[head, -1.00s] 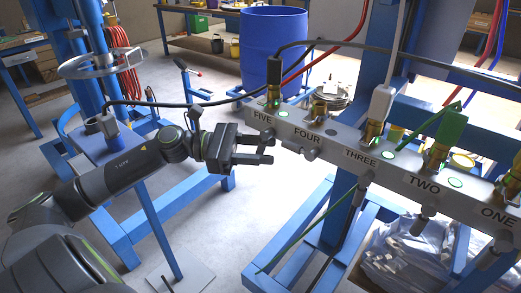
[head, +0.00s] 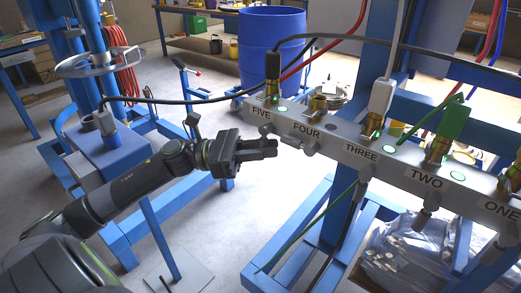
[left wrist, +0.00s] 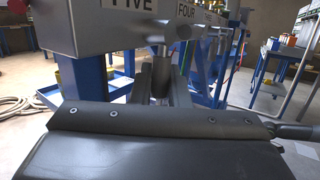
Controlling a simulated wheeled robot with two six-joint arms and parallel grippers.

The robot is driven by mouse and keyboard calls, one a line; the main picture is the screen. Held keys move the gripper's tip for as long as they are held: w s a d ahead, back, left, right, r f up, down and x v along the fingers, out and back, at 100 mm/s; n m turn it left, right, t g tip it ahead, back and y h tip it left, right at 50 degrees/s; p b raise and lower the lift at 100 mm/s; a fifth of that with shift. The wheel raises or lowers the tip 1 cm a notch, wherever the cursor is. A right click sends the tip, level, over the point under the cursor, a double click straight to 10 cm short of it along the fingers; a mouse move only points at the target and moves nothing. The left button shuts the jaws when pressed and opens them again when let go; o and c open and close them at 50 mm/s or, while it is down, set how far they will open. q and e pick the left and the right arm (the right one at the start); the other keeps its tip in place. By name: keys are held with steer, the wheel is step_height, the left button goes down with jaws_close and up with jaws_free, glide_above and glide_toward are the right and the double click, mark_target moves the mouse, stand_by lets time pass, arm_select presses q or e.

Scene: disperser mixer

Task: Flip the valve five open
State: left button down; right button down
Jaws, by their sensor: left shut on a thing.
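The grey manifold bar (head: 335,142) carries valves labelled ONE to FIVE. Valve five is at the bar's left end, by the FIVE label (head: 259,128), with a black hose plug (head: 272,66) above it. My left gripper (head: 275,147) is at the bar's front just below this label, its fingers close together. In the left wrist view, valve five's metal handle (left wrist: 160,50) hangs down from the bar, and my left gripper (left wrist: 161,88) is shut on it. The handle's lower end is partly hidden between the fingers. My right gripper is not in view.
Valve four's handle (head: 303,146) sits close to the right of my gripper. A black hose (head: 180,103) runs behind my left arm. A blue barrel (head: 270,47) stands behind the bar, and blue frame beams (head: 300,255) lie below it.

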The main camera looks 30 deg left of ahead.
arm_select(q)
steer(key=shift+d+n+h, duration=0.15)
steer(key=shift+n+h, duration=0.15)
steer(key=shift+h, duration=0.1)
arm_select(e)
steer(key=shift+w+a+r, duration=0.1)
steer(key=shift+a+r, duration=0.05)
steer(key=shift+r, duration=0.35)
arm_select(q)
steer(key=c, duration=1.4)
jaws_free()
